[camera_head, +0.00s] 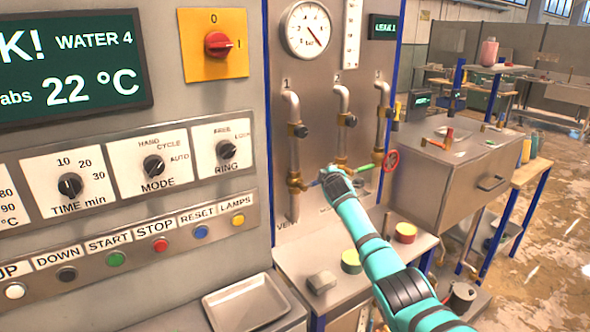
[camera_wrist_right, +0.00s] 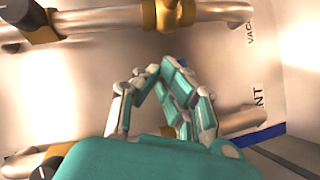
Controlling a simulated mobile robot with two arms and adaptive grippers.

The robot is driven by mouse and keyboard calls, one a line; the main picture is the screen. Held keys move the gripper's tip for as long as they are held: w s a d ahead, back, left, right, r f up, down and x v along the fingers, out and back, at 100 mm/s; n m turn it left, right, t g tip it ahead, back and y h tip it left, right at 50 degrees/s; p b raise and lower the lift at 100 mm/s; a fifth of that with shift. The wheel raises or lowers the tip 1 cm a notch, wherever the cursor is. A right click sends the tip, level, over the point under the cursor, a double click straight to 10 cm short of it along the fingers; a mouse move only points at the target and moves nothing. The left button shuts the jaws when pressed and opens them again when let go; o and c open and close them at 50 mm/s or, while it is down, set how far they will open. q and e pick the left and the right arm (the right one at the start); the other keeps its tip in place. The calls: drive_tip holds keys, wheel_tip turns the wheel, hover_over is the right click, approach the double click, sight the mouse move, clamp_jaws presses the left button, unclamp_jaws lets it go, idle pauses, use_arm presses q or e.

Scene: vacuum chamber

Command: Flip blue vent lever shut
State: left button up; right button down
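The blue vent lever (camera_head: 313,184) shows as a short blue piece at the brass valve (camera_head: 295,182) on the left pipe, above the VENT label (camera_head: 287,226). My right gripper (camera_head: 331,180) is just right of it, and its fingers hide part of that area. Whether they touch the lever is unclear. In the right wrist view, the bent fingers (camera_wrist_right: 152,72) come close together at the tips. I cannot make out the lever between them. My left gripper is out of view.
A metal tray (camera_head: 246,304) sits lower left.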

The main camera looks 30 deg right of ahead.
drive_tip(key=s+r+p, duration=0.1)
drive_tip(key=s+r, duration=0.8)
drive_tip(key=shift+a+r+p, duration=0.2)
drive_tip(key=shift+p, duration=0.15)
drive_tip(key=shift+s, duration=0.1)
idle(0.3)
